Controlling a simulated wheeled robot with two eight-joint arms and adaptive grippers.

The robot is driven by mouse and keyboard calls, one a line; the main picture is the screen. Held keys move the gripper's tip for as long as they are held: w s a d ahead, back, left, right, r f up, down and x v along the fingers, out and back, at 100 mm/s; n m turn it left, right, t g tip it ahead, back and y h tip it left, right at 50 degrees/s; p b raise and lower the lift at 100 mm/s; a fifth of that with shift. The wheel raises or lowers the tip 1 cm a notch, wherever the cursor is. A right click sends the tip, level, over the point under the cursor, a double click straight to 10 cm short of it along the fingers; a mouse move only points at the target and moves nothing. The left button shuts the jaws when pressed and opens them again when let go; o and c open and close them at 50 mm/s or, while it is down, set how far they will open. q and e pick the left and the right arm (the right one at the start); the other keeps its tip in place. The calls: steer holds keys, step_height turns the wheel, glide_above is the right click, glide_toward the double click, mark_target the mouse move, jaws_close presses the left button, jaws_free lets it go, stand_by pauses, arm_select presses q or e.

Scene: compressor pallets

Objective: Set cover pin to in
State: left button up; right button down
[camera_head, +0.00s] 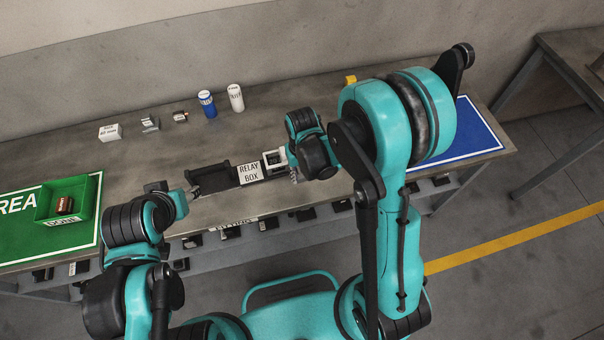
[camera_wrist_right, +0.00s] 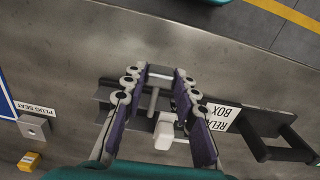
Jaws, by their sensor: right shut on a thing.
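The relay box (camera_head: 249,173), with a white label, sits in a dark fixture on the bench in the head view; its label (camera_wrist_right: 222,117) also shows in the right wrist view. My right gripper (camera_head: 292,166) is at the box's right end, beside a white block. In the right wrist view its purple-padded fingers (camera_wrist_right: 160,82) are shut on a small grey pin-like part (camera_wrist_right: 153,102), which I take as the cover pin. A white piece (camera_wrist_right: 165,131) lies between the fingers. How far in the pin sits is unclear. My left gripper (camera_head: 191,192) is near the fixture's left end; its jaws are too small to read.
A green bin (camera_head: 86,187) stands on a green mat at the left. A white box (camera_head: 110,132), a blue can (camera_head: 207,104) and a white can (camera_head: 236,98) stand at the back. A blue mat (camera_head: 479,126) is at the right. A yellow block (camera_wrist_right: 30,161) and plug seat (camera_wrist_right: 35,127) are nearby.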

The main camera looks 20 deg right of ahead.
steer(key=w+b, duration=0.1)
steer(key=w, duration=0.5)
steer(key=shift+a, duration=0.1)
steer(key=c, duration=1.2)
jaws_free()
steer(key=shift+o, duration=0.2)
steer(key=shift+r, duration=0.1)
step_height(320, 180, up, 12)
